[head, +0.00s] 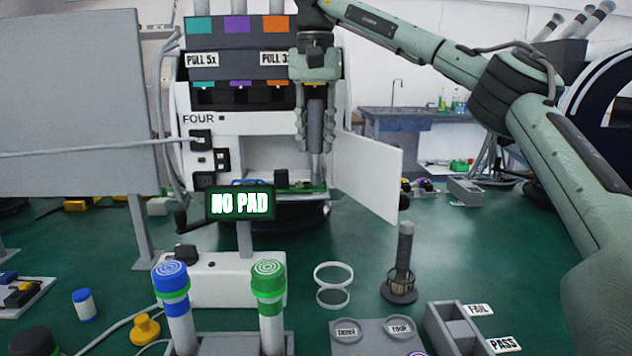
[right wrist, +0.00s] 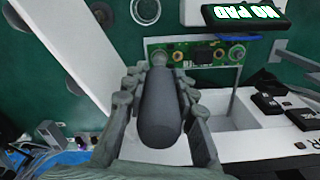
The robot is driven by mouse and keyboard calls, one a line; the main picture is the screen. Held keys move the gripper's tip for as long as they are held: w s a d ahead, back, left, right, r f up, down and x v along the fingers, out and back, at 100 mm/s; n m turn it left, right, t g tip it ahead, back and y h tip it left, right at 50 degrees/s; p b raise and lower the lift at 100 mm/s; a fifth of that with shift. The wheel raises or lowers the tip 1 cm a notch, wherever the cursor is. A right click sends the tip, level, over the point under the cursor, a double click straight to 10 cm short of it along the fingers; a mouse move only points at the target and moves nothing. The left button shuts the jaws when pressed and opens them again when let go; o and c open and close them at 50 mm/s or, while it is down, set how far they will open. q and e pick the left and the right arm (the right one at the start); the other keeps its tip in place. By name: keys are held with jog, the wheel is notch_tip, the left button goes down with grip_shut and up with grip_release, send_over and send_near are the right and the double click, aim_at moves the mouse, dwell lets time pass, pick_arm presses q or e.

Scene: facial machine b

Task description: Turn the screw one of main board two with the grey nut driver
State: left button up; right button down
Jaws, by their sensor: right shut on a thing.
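My right gripper (head: 315,138) is shut on the grey nut driver (head: 317,108), a dark grey cylinder held upright with its lower end pointing down. It hangs in front of the open bay of the machine marked FOUR, over a green circuit board (head: 300,187) in the bay. The right wrist view shows the driver's rounded handle (right wrist: 160,112) between the fingers and the green board (right wrist: 200,52) beyond it. A round grey screw-like part (right wrist: 238,53) sits at the board's right end. The driver's tip is hidden there, so contact with a screw cannot be told. My left gripper is not in view.
An open white door (head: 368,172) stands right of the bay. A NO PAD sign (head: 240,204) stands in front, low and left. A blue-topped (head: 172,284) and a green-topped post (head: 268,285), a dark upright tool holder (head: 401,270) and a grey bin (head: 452,325) stand nearer.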

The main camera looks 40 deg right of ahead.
jog(key=n, duration=0.5)
dwell(0.4)
jog(key=n, duration=0.5)
jog(key=shift+s+d, duration=0.1)
jog(key=shift+r, duration=0.1)
